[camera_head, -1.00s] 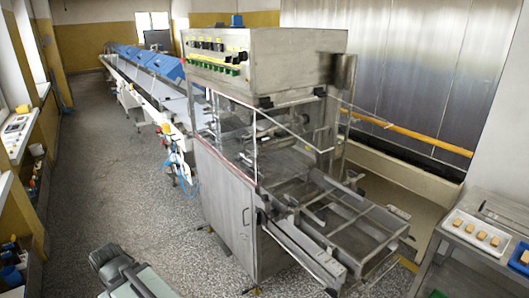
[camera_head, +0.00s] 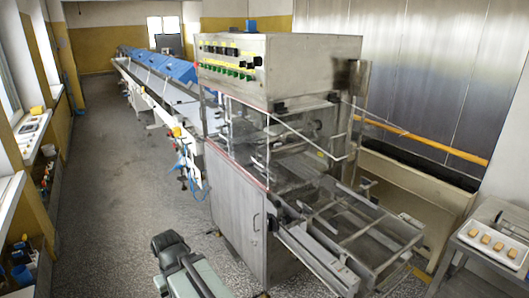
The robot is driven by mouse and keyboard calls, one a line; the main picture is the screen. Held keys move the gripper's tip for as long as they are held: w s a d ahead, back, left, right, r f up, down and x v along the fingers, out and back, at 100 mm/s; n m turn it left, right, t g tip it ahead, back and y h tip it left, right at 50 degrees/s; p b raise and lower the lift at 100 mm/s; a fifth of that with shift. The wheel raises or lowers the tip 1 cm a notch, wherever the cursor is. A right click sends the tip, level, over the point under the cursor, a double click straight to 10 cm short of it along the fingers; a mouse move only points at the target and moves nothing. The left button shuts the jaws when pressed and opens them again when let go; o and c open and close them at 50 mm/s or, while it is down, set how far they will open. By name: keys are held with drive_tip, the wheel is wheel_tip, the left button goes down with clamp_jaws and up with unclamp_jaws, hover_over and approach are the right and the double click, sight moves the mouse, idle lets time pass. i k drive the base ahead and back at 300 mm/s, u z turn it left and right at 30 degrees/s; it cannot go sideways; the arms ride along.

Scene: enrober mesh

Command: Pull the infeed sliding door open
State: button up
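The enrober (camera_head: 237,205) is a steel cabinet with a control panel (camera_head: 232,62) on top, standing right of centre. Clear panels with red edging (camera_head: 240,137) close its middle section above the steel lower door. Which clear panel is the infeed sliding door, and whether it is shut, I cannot tell for sure. A wire mesh frame (camera_head: 365,232) sticks out from the machine toward the lower right. A grey-green and dark part of what looks like my arm (camera_head: 190,268) shows at the bottom, left of the cabinet and apart from it. My gripper's fingers do not show.
A long conveyor with blue covers (camera_head: 165,65) runs back behind the enrober. A steel table (camera_head: 480,260) with a tray of small tan blocks (camera_head: 490,240) stands at the right. The speckled floor (camera_head: 115,190) on the left is clear, beside a window ledge (camera_head: 30,125).

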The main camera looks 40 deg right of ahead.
sight(262, 141)
drive_tip(key=z, duration=0.1)
drive_tip(key=i, duration=1)
drive_tip(key=u, duration=0.05)
